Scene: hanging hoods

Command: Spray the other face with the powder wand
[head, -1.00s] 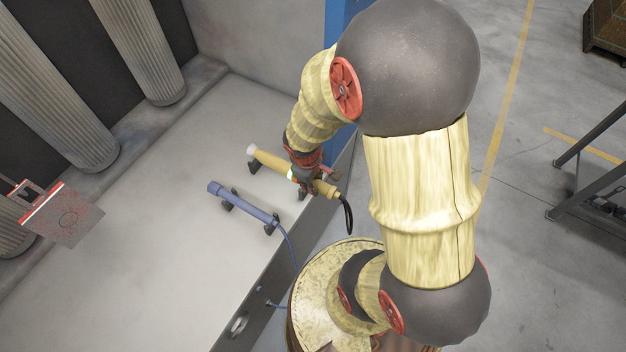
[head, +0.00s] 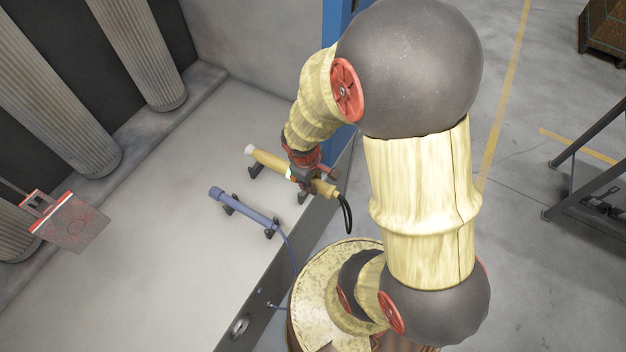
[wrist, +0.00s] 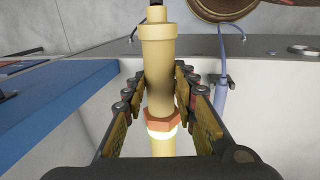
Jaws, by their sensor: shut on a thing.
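A tan wand (head: 270,160) with a pale tip and a black cable lies over a dark cradle (head: 255,169) on the light grey ledge. My gripper (head: 303,182) is shut around its rear part; whether the wand is clear of the cradle I cannot tell. In the wrist view the wand (wrist: 160,60) runs between my two fingers (wrist: 162,88), with an orange collar and a glowing ring. A blue wand (head: 245,210) rests in its own cradle nearby. A grey panel with red edges (head: 72,224), possibly the hood, hangs at the far left.
Ribbed grey columns (head: 140,55) stand along the back. A blue post (head: 338,25) stands close behind my gripper. The ledge (head: 170,230) is otherwise clear. A dark frame (head: 590,160) stands on the floor at right.

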